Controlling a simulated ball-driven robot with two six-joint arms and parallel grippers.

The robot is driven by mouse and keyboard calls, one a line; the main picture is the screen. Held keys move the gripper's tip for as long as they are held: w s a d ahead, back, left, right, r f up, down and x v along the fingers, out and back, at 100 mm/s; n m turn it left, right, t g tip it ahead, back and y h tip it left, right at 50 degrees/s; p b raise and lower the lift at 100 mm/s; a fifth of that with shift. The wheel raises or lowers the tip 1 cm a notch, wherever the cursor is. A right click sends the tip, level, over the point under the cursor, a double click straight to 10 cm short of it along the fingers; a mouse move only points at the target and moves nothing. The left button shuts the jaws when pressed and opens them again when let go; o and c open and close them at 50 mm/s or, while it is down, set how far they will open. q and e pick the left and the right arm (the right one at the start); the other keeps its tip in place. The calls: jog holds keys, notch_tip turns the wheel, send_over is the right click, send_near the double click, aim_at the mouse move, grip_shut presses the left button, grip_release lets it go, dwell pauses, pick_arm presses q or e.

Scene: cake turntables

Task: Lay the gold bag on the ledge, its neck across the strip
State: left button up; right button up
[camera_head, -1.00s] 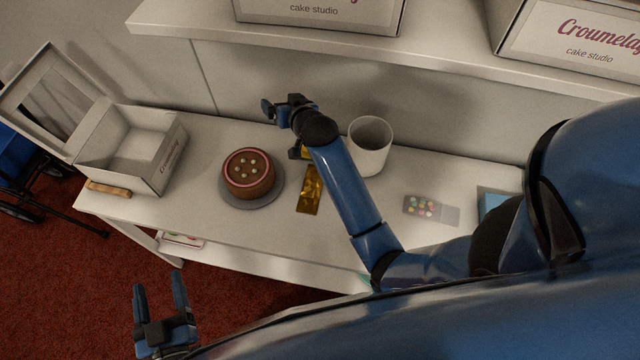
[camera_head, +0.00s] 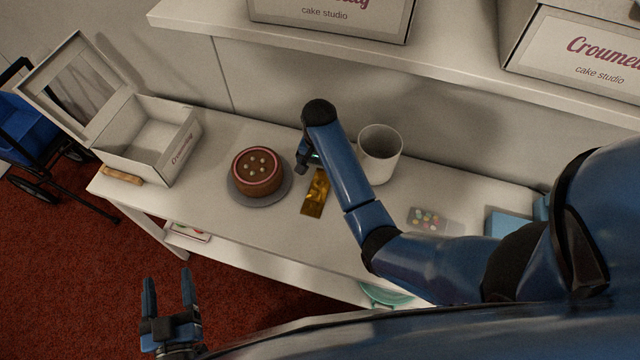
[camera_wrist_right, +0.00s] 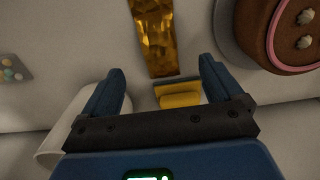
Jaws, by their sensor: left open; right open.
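The gold bag (camera_head: 316,193) lies flat on the white table (camera_head: 225,222), just right of the chocolate cake. In the right wrist view, its shiny body (camera_wrist_right: 154,38) lies beyond the open fingers. A yellow piece (camera_wrist_right: 180,97) shows between those fingers; I cannot tell whether it is part of the bag. My right gripper (camera_head: 304,164) is over the table at the bag's far end, partly hidden by its own arm; it is open, fingers apart, in the wrist view (camera_wrist_right: 163,72). My left gripper (camera_head: 168,292) is open and empty, low in front of the table. I cannot clearly identify the ledge or strip.
The cake (camera_head: 257,171) stands on a grey turntable (camera_head: 256,201). A white cup (camera_head: 381,152) stands right of the arm. An open cake box (camera_head: 150,150) is at left. A palette of coloured dots (camera_head: 428,220) lies at right. A shelf (camera_head: 330,51) overhangs the back.

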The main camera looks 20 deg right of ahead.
aim_at(320, 181)
jog(key=shift+d+f+p, duration=0.2)
jog(key=shift+f+p, duration=0.25)
jog(key=shift+f, duration=3.35)
jog(key=c, duration=1.2)
jog(key=shift+r, duration=0.15)
